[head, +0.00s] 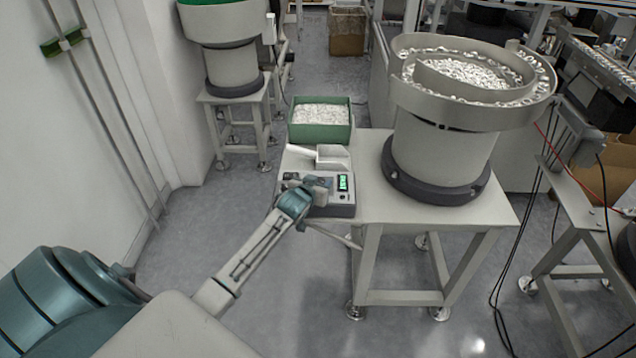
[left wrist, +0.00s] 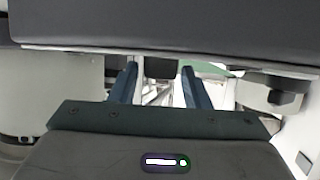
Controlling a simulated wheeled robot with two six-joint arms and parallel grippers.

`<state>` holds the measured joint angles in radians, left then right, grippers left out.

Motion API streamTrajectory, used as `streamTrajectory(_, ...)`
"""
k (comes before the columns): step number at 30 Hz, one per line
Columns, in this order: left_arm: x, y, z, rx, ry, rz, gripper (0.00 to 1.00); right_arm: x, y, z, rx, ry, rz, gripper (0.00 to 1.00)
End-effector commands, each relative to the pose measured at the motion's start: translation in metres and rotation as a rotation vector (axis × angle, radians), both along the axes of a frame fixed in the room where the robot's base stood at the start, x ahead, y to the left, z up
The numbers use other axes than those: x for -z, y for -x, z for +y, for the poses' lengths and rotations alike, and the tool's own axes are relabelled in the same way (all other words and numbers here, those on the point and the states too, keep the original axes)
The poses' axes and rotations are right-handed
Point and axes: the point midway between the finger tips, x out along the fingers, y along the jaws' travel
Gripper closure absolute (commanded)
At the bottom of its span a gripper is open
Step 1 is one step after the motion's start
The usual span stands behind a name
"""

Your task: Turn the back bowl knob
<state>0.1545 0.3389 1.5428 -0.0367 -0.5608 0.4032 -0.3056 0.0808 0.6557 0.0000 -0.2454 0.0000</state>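A grey control box (head: 340,210) with a green lit display (head: 343,183) stands on the bench's left end, beside the large bowl feeder. My left gripper (head: 308,187) is at the box's front left and covers part of its face, so I cannot make out the knob in the head view. In the left wrist view my two fingers (left wrist: 160,74) stand apart. A small dark block (left wrist: 160,67), possibly the knob, shows between their tips with a gap on each side. A wide dark grey body fills the top of that view. My right gripper is not in view.
The large bowl feeder (head: 440,150), full of white parts, stands on the bench (head: 480,212). A green bin (head: 320,133) of white pieces and a white scoop-like tray (head: 330,156) are behind the box. Another feeder (head: 232,66) stands back left. The front floor is clear.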

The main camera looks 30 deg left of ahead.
Motion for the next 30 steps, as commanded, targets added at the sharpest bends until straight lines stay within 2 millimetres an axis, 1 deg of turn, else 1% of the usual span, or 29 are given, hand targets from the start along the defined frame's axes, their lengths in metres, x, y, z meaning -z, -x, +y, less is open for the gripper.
streamTrajectory(1, 0.000, 0.000, 0.000, 0.000, 0.000, 0.000, 0.68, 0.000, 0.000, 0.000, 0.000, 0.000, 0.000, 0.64)
streamTrajectory(4, 0.000, 0.000, 0.000, 0.000, 0.000, 0.000, 0.87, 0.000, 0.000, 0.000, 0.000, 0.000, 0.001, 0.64)
streamTrajectory(5, 0.000, 0.000, 0.000, 0.000, 0.000, 0.000, 0.91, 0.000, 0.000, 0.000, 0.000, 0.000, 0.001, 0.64)
streamTrajectory(11, 0.000, 0.000, 0.000, -0.008, 0.001, 0.000, 0.91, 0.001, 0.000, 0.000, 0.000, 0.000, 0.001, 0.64)
streamTrajectory(16, 0.000, 0.000, -0.001, -0.047, 0.001, -0.001, 0.91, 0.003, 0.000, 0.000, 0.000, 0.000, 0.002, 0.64)
streamTrajectory(23, 0.002, -0.002, -0.004, -0.173, 0.002, -0.004, 0.91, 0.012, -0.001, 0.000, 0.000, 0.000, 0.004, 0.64)
streamTrajectory(30, 0.003, -0.003, -0.005, -0.327, 0.002, -0.004, 0.91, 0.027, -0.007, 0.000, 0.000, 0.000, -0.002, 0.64)
